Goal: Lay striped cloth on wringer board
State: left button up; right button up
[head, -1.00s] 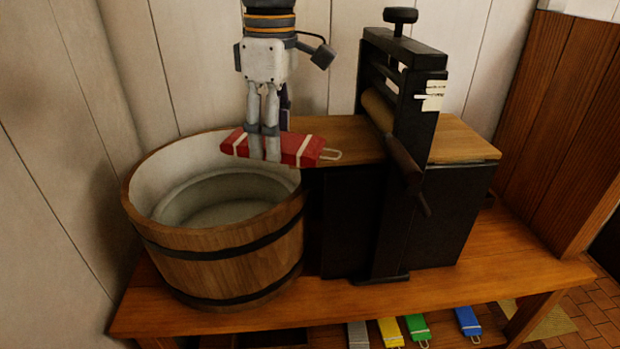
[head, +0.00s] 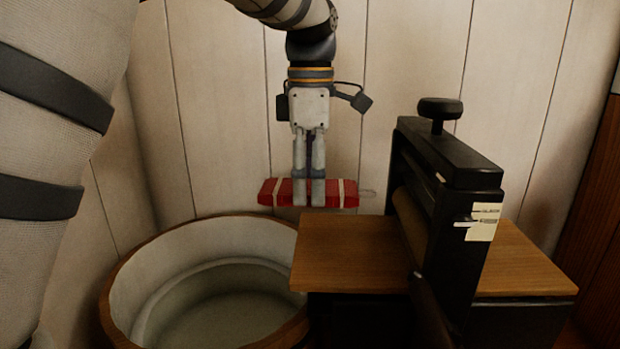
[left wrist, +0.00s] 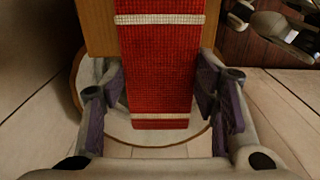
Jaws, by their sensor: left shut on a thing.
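The striped cloth (head: 338,194) is a red folded bundle with pale stripes and a thin loop at its right end. My left gripper (head: 308,203) points down, shut on the cloth, and holds it level in the air. The cloth also shows between the finger pads in the left wrist view (left wrist: 157,70). The wringer board (head: 350,262) is a flat wooden shelf left of the black wringer (head: 450,190). It shows at the top of the left wrist view (left wrist: 100,28), partly hidden by the cloth.
A wooden tub (head: 125,285) with a pale inside stands left of the board, close to its end. The wringer frame with its top knob (head: 440,108) rises right of the board. A plank wall (head: 220,110) stands behind. The board's visible top is bare.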

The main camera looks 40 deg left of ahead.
pick_arm(q)
jog(key=shift+w, duration=0.5)
send_over(338, 248)
jog(key=f, duration=0.8)
jog(key=shift+s+a, duration=0.25)
jog(key=shift+s, duration=0.05)
jog(key=shift+w+d+f, duration=0.25)
jog(key=shift+d+f, duration=0.05)
jog(key=shift+f, duration=0.3)
jog(key=o, duration=1.3)
jog(key=shift+c, duration=0.2)
